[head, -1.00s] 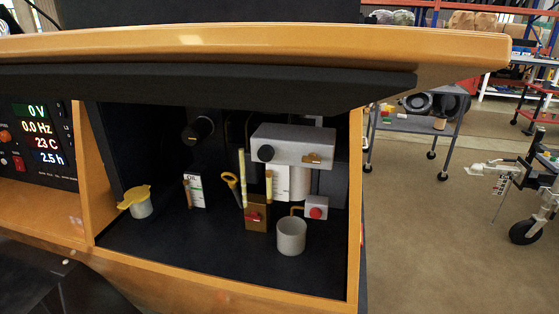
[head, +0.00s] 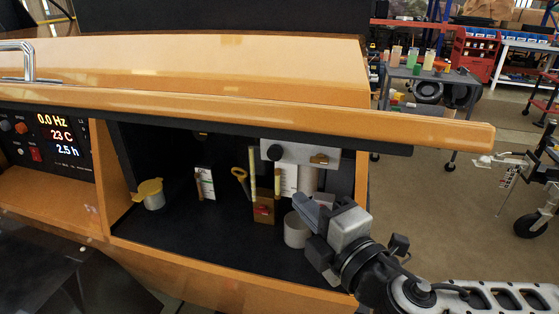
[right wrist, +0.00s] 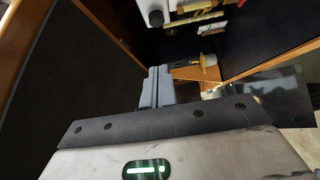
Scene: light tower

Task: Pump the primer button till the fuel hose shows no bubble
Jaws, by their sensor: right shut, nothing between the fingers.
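My right gripper (head: 306,202) has its fingers together and empty, at the right side of the open compartment, in front of the grey cup (head: 295,232). Its closed fingers also show in the right wrist view (right wrist: 156,82). The grey box with a red button, seen earlier behind the cup, is now hidden by my gripper. A brown block (head: 264,216) with a red part stands left of the cup. A pale yellow upright tube (head: 252,175) rises beside it; I cannot tell if this is the fuel hose or whether it holds a bubble. My left gripper is out of view.
The orange hood (head: 220,92) overhangs the compartment. A grey box with a dark knob (head: 275,153) is at the back. A yellow-lidded cup (head: 151,194) stands at the left, and a display panel (head: 45,138) is farther left. The dark compartment floor (head: 200,240) is mostly clear.

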